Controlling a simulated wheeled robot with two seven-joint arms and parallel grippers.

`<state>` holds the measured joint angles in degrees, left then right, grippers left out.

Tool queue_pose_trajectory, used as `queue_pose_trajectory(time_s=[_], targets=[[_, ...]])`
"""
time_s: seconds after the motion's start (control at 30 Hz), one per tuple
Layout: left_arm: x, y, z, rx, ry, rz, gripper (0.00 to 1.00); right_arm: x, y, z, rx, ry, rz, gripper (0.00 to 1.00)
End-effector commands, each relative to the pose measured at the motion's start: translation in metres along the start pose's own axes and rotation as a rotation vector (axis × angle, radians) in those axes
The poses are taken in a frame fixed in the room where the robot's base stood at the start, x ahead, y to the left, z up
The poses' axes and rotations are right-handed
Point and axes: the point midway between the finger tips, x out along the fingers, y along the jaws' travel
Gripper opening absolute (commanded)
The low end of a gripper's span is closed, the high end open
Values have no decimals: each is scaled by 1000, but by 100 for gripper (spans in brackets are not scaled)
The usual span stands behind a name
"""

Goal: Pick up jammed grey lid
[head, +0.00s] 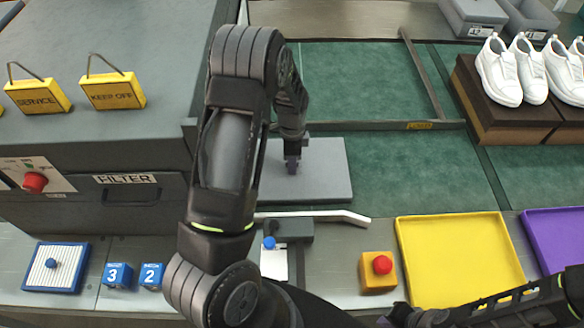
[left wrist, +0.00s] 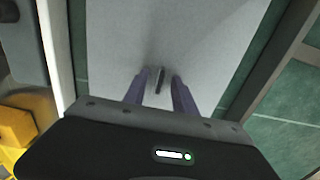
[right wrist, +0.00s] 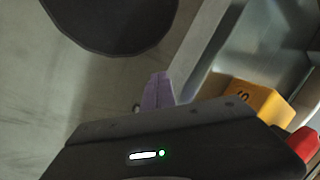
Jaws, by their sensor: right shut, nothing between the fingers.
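The grey lid (head: 330,173) is a flat, pale slab lying over the green belt, partly hidden by my left arm. In the left wrist view the lid (left wrist: 215,50) fills the middle, with a thin dark upright handle (left wrist: 160,80) on it. My left gripper (head: 292,168) points down over the lid. Its two purple fingers (left wrist: 161,88) are apart, one on each side of the handle, with gaps showing. My right gripper (right wrist: 158,88) is shut and empty, low at the right front, away from the lid.
A yellow box with a red button (head: 380,270) stands in front of the belt, beside a yellow tray (head: 462,258) and a purple tray (head: 555,235). A pale bar (head: 320,215) lies before the lid. White shoes (head: 498,72) sit on brown boxes behind right. The filter cabinet (head: 90,130) stands left.

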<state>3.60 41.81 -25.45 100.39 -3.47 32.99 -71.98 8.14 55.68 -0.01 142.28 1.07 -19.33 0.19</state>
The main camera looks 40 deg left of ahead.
Motion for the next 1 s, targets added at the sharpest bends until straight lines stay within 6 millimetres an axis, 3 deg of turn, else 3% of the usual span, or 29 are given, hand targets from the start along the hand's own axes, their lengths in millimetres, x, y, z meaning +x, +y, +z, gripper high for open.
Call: queue_pose_trajectory(time_s=[0.47,0.83,1.0], targets=[[-1,0,0,0,0,0,32,0,0,0,0,0,0,0],[-1,0,0,0,0,0,2,0,0,0,0,0,0,0],[-1,0,0,0,0,0,0,0,0,0,0,0,0,0]])
